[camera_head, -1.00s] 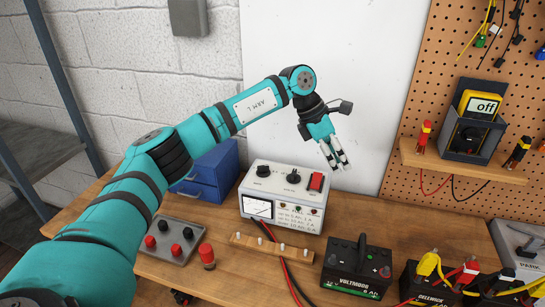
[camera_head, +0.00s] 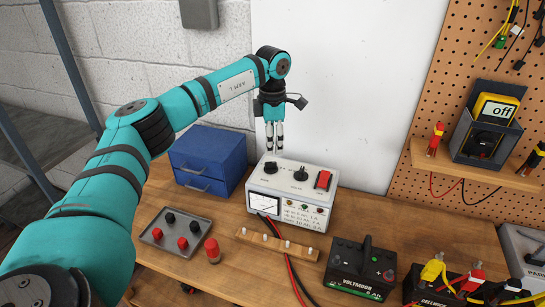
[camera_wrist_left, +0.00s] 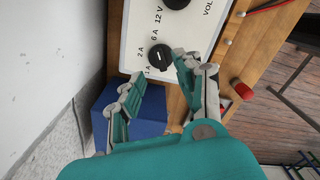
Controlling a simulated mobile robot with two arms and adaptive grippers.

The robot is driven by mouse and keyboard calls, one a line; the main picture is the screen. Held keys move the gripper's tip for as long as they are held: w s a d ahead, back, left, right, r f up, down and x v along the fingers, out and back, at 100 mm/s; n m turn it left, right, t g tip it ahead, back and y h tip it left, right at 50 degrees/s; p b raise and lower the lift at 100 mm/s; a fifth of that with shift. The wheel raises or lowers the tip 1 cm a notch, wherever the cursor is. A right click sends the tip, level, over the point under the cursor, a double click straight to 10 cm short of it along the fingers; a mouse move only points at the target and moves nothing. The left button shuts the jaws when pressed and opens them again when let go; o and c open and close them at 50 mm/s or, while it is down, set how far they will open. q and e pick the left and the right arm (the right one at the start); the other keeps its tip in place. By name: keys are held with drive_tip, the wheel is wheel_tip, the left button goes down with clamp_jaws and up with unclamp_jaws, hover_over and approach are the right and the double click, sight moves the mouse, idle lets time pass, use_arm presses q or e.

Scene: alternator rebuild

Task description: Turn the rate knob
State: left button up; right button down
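The charger (camera_head: 278,186) is a pale box with a meter, two black knobs and a red switch, standing on the bench against the wall. The rate knob (camera_head: 270,168) is the left black one. In the left wrist view the rate knob (camera_wrist_left: 160,57) sits by the 2 A and 6 A marks, just beyond the fingertips. My left gripper (camera_head: 274,146) points straight down above this knob, apart from it. The gripper's two fingers stand apart and empty in the left wrist view (camera_wrist_left: 165,72). My right gripper is not in view.
The volt knob (camera_head: 301,174) and red switch (camera_head: 323,180) are to the right on the charger. A blue drawer box (camera_head: 207,160) stands close on the left. A wooden strip (camera_head: 277,243), a tray of terminals (camera_head: 175,230) and a battery (camera_head: 360,270) lie in front.

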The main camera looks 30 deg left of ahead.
sight(273, 162)
use_arm(q)
wheel_tip(273, 162, down, 6)
drive_tip(key=shift+f+p, duration=0.2)
drive_tip(key=shift+p, duration=0.4)
drive_tip(key=shift+c, duration=0.2)
clamp_jaws()
